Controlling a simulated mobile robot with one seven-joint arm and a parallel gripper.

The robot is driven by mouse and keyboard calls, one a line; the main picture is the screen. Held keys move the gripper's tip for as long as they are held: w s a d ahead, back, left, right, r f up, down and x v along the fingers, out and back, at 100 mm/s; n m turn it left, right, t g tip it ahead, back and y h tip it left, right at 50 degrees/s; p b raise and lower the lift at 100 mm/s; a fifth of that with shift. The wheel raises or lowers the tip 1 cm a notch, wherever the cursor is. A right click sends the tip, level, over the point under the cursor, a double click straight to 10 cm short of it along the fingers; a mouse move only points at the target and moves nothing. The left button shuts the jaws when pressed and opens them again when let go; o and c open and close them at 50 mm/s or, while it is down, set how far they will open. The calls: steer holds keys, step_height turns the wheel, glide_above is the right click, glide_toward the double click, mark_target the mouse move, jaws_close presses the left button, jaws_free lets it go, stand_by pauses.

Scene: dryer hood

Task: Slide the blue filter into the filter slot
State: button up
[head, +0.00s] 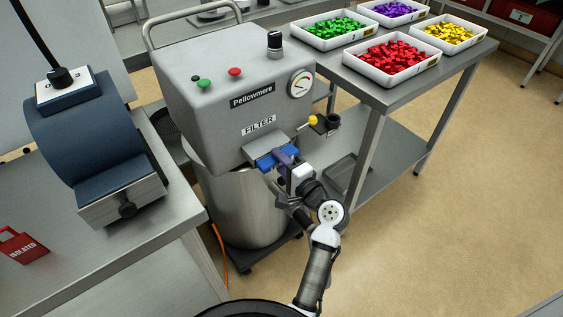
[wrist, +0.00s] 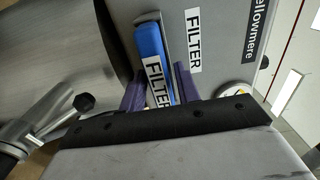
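The blue filter (head: 265,162) is at the front of the grey machine, below its FILTER label. In the wrist view the blue filter (wrist: 150,42) has a white end label and lies alongside the grey lip of the filter slot (wrist: 168,38). The slot lip (head: 262,151) also shows just above the filter in the head view. I cannot tell how far the filter is inside. My gripper (head: 284,160) is at the filter's outer end. In the wrist view the purple fingers of my gripper (wrist: 160,90) close on both sides of that end.
The grey machine (head: 215,85) has a gauge (head: 300,83) and a yellow-tipped lever (head: 313,120) right of the slot. A metal drum (head: 240,205) stands below. A side table (head: 400,92) holds trays of coloured pieces. The floor at right is clear.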

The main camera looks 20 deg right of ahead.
steer(key=shift+o, duration=1.2)
steer(key=shift+s+d+f, duration=0.1)
steer(key=shift+s+d, duration=0.05)
steer(key=shift+s, duration=0.05)
steer(key=b+v, duration=0.3)
steer(key=v, duration=1)
steer(key=shift+s, duration=0.25)
